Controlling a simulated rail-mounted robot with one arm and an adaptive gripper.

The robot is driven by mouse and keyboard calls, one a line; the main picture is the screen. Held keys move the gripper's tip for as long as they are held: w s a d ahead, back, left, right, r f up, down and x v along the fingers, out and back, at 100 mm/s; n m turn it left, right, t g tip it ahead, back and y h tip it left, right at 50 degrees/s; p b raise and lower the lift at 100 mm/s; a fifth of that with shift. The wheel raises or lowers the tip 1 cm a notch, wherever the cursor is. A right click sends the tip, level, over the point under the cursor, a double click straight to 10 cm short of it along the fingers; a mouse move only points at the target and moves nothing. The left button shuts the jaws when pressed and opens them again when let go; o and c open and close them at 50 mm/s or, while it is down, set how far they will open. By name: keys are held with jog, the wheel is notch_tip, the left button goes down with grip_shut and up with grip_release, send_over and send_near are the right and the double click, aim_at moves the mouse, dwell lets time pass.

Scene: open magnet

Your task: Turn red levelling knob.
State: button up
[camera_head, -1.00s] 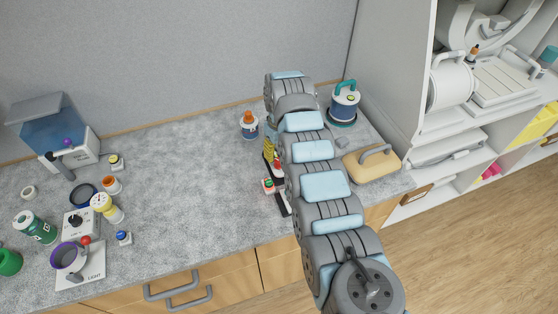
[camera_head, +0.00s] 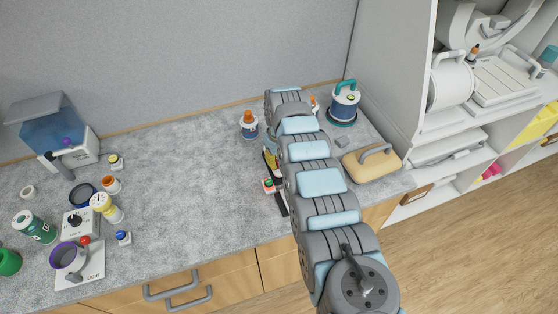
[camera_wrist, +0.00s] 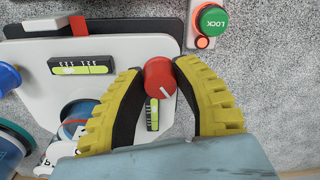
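The red levelling knob (camera_wrist: 160,78) has a white pointer line and sits at the right edge of a white plate (camera_wrist: 130,50) in the wrist view. My gripper (camera_wrist: 160,72) has its two yellow-and-black fingers on either side of the knob, and both pads appear to touch it. Two yellow-green level vials lie on the plate, one at the upper left (camera_wrist: 80,66) and one just below the knob (camera_wrist: 152,115). In the head view my arm hides the knob and most of the plate; only yellow finger parts show beside the arm.
A green LOCK button (camera_wrist: 211,19) with a glowing red light (camera_wrist: 203,42) stands right of the knob. A blue knob (camera_wrist: 8,78) is at the far left. An orange-capped bottle (camera_head: 249,125) and a tan handled block (camera_head: 372,161) flank my arm. The middle counter is clear.

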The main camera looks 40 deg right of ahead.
grip_shut()
jog(key=shift+m+p, duration=0.4)
jog(key=shift+r+m+p, duration=0.1)
jog(key=shift+m+p, duration=0.5)
jog(key=shift+m, duration=1.4)
jog(key=m, duration=0.8)
jog(key=shift+a, duration=0.1)
jog(key=shift+m, duration=0.3)
